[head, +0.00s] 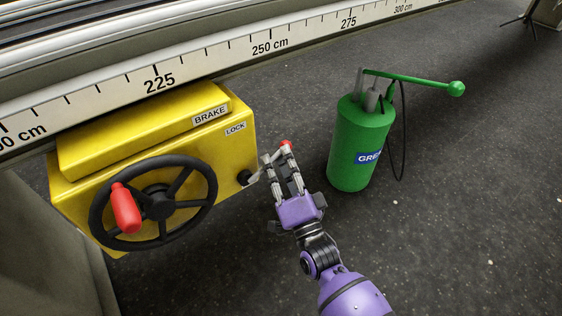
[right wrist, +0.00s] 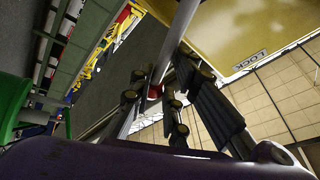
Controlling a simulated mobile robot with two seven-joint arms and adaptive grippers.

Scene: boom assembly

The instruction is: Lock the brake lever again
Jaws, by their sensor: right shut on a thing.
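The yellow brake box (head: 150,130) stands at the left in the head view, with labels BRAKE and LOCK (head: 236,128). A thin grey brake lever (head: 255,177) comes out of a black hub on the box's right side. Its red knob (head: 286,143) shows at my right gripper's fingertips. My right gripper (head: 276,155) is shut on the lever near that knob. In the right wrist view the lever rod (right wrist: 180,35) and red knob (right wrist: 154,91) lie between the fingers, which partly hide them. My left gripper is not in view.
A black handwheel (head: 160,202) with a red handle (head: 126,208) is on the front of the box. A green pump canister (head: 358,145) with a long handle (head: 420,80) stands right of my gripper. A rail with a centimetre scale (head: 215,60) runs behind.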

